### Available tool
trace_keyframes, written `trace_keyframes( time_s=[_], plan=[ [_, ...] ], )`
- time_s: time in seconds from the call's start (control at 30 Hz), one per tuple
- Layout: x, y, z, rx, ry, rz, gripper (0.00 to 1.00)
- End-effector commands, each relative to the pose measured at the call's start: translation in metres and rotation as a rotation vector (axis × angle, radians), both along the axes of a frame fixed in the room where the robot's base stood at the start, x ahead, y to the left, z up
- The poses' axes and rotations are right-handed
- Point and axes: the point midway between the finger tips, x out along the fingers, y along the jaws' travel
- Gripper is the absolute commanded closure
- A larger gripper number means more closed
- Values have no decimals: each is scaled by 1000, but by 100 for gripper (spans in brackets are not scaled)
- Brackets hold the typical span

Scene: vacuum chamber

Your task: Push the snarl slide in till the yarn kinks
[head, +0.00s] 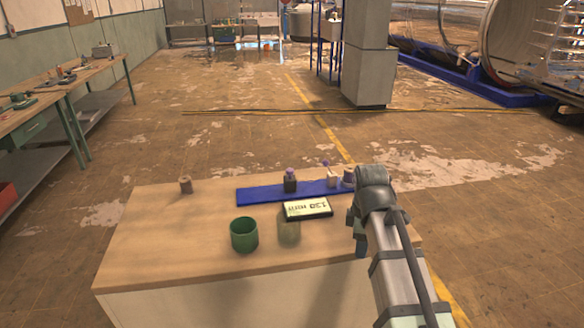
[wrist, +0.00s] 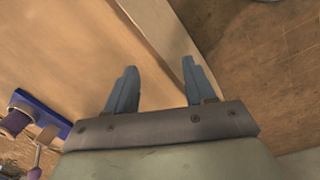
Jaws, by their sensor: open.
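A long blue base (head: 262,194) lies along the far side of the table. On it stand a dark block with a purple top (head: 290,182), a pale block with a purple ball knob (head: 331,177) and a purple spool (head: 348,178). I cannot tell which part is the snarl slide, and no yarn is clear to see. The wrist view shows the blue base (wrist: 40,108), the purple spool (wrist: 15,123) and a purple knob (wrist: 35,173) at lower left. My gripper (head: 357,246) is at the table's right side, nearer than the base. Its fingers (wrist: 155,92) are apart and empty.
A display with digits (head: 308,209) sits just in front of the base. A green cup (head: 244,235) and an olive cylinder (head: 289,232) stand nearer. A small brown spool (head: 186,185) stands at far left. The tabletop's left part (head: 150,245) is clear.

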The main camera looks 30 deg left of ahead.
Motion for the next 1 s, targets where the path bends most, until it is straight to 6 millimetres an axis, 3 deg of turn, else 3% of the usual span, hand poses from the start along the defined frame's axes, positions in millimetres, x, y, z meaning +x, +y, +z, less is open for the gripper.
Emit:
trace_keyframes(
  time_s=[0.03, 0.17, 0.3, 0.4, 0.5, 0.6, 0.73, 1.0],
  plan=[
    [19, 24, 13, 30, 1, -16, 46],
    [52, 78, 45, 118, 19, -78, 46],
    [91, 149, 93, 234, 53, -155, 46],
    [110, 193, 127, 306, 86, -206, 46],
    [123, 225, 154, 362, 115, -247, 46],
    [130, 245, 171, 396, 137, -273, 46],
    [132, 256, 179, 415, 151, -288, 46],
    [130, 266, 153, 416, 153, -290, 46]
  ],
)
